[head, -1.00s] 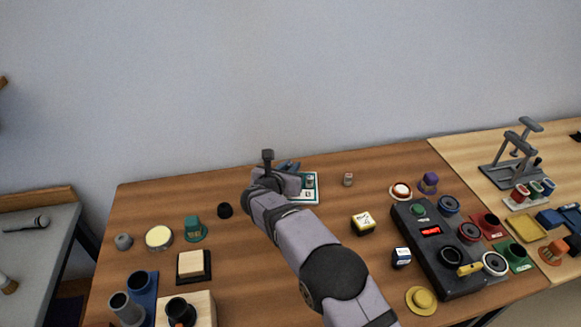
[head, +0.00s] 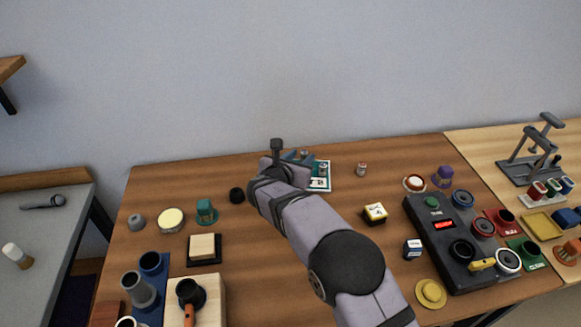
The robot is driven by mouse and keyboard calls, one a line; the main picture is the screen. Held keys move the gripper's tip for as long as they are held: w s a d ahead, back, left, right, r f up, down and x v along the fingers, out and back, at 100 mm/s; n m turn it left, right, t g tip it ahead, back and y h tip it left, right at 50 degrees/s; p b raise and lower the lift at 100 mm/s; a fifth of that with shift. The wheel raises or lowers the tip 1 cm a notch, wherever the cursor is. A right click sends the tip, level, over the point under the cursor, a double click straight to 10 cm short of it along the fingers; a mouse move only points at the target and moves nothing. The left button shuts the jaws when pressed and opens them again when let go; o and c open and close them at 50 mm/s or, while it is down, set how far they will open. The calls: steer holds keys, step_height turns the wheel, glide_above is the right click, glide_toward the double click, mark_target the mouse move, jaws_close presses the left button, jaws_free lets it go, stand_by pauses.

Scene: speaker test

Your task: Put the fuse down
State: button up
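My gripper (head: 292,158) is at the back of the brown table, beside a white card with a teal edge (head: 326,184). My own wrist covers most of its fingers, so I cannot see whether they are open or shut. A small cylinder that looks like a fuse (head: 323,170) is on the card, just right of the gripper. Another small light thing (head: 304,155) shows by the fingertips; I cannot tell whether it is held. A similar small cylinder with reddish marks (head: 361,169) stands on the bare table further right.
A black device with a red display (head: 443,224) and several coloured cups stand at the right. Bare table lies around the card's right side.

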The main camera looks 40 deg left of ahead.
steer(key=b+v, duration=0.1)
steer(key=v, duration=0.7)
steer(key=shift+s+r, duration=0.1)
steer(key=shift+s, duration=0.25)
